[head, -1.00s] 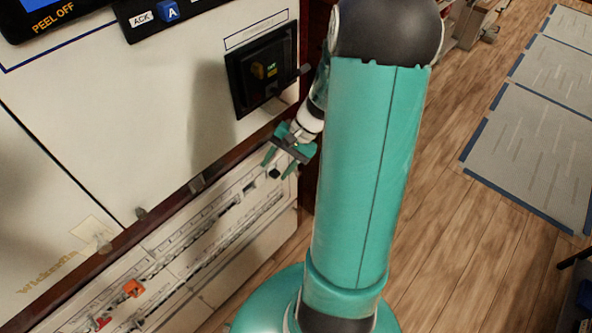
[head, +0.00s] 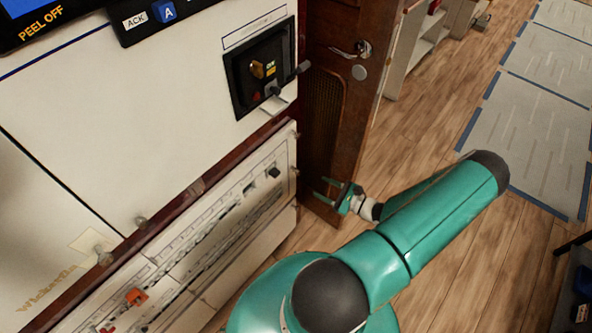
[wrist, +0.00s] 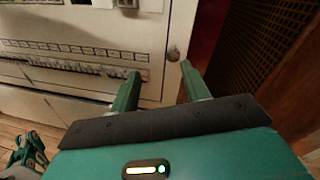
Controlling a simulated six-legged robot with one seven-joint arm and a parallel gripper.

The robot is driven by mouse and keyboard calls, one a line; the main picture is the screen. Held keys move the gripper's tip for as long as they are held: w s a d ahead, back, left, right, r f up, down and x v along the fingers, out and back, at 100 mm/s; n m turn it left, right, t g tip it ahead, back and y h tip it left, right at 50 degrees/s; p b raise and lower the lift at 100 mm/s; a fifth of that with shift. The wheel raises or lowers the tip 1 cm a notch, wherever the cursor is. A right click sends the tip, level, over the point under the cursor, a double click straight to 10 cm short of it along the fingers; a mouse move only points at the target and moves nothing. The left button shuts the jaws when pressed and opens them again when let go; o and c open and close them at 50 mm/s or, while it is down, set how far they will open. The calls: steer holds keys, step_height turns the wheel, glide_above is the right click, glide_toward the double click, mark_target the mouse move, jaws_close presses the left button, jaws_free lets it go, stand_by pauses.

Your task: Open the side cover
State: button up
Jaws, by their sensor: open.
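No part is marked as the side cover, so I cannot tell for certain which one it is. A dark wooden panel with a mesh inset (head: 322,100) stands at the cabinet's right side; its mesh (wrist: 270,45) fills the right of the wrist view. The white lower breaker panel (head: 225,215) has a small round knob at its right edge, clear in the wrist view (wrist: 173,52). My gripper (head: 319,186) is open and empty, right of that panel and in front of the wooden panel's lower part. In the wrist view its fingertips (wrist: 160,70) are apart, just below the knob in the picture.
A black switch unit (head: 262,70) with a protruding handle sits above the breaker panel. An orange piece (head: 136,297) is on the breaker row. A metal handle (head: 350,50) is on the wood. Wooden floor (head: 430,130) lies open to the right, with grey mats (head: 530,140) beyond.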

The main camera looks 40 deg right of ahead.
mark_target(300, 173)
steer(key=w+m+h, duration=0.1)
steer(key=w, duration=0.3)
steer(key=w+f+t, duration=0.1)
steer(key=w, duration=0.3)
steer(key=w+f+m+h, duration=0.1)
steer(key=w, duration=0.3)
steer(key=shift+w+a+f+m+h, duration=0.1)
steer(key=shift+w+a+m+h, duration=0.05)
steer(key=shift+w+m+h, duration=0.2)
jaws_close()
